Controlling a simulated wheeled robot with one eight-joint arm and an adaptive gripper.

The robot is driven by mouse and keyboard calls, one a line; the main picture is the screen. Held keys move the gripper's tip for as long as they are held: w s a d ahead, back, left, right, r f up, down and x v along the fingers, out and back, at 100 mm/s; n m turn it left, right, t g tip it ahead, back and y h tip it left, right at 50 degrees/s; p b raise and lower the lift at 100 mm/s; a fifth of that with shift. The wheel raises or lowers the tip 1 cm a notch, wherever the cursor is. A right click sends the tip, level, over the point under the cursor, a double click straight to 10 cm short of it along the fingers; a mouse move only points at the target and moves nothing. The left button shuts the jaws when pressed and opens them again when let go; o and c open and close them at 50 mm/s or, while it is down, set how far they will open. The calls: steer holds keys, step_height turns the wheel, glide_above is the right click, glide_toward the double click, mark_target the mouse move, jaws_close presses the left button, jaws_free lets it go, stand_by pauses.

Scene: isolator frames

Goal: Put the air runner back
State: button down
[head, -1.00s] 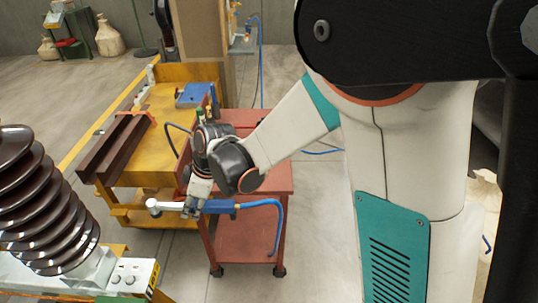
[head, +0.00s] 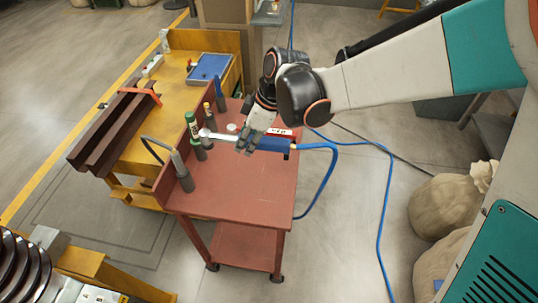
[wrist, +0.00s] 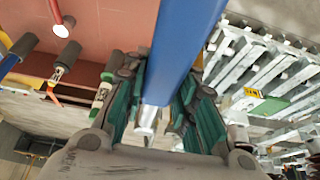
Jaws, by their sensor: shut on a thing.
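The air runner (head: 276,144) has a blue body, a silver head at its left end and a blue hose at its right end. My gripper (head: 245,146) is shut around it, and the tool lies roughly level over the back part of the red cart (head: 240,190). I cannot tell whether it touches the cart top. In the wrist view the blue body of the air runner (wrist: 185,35) runs between the green-sided fingers of my gripper (wrist: 157,112). The fingers hide part of the tool.
Grey holders with upright tools line the cart's left side, one with a green-topped tool (head: 192,127) and one with a dark curved cable (head: 183,172). A yellow bench (head: 150,115) stands left, bearing brown beams (head: 115,125) and a blue case (head: 211,68). The cart's front top is clear.

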step_height(320, 180, down, 19)
steer(key=b, duration=0.6)
steer(key=shift+f+b, duration=0.15)
steer(key=shift+b, duration=0.25)
steer(key=shift+s, duration=0.1)
steer(key=shift+f, duration=0.1)
steer(key=c, duration=1.3)
jaws_free()
steer(key=p+v, duration=0.4)
steer(key=v, duration=0.8)
